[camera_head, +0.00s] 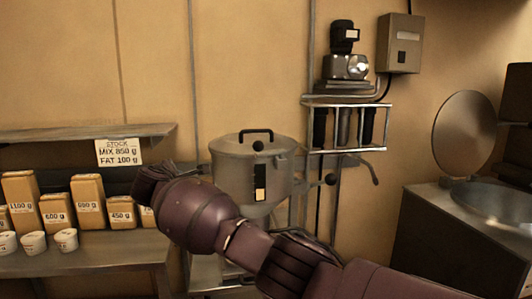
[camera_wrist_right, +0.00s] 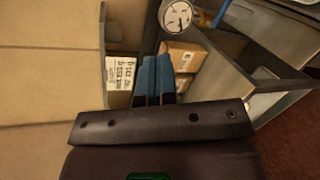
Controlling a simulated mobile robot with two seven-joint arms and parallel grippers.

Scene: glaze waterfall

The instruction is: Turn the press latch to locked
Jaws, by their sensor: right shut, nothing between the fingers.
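The grey round vessel (camera_head: 235,178) stands at centre, its lid closed under a black handle (camera_head: 255,134). It looks like the press. A round black knob (camera_head: 258,146) sits at the front of the lid and a black-ended lever (camera_head: 330,180) sticks out at its right side. I cannot tell which part is the latch, or its setting. My right arm crosses in front of the vessel's lower part, and its gripper (camera_head: 147,184) is left of it, near the shelf. In the wrist view the blue fingers (camera_wrist_right: 154,78) are together and empty. My left gripper is out of view.
Labelled boxes (camera_head: 88,195) and small white cups (camera_head: 34,242) stand on the left shelf (camera_head: 110,260). A rack (camera_head: 345,104) and a grey wall box (camera_head: 400,44) are above right. A counter with an open round basin (camera_head: 497,200) is at far right.

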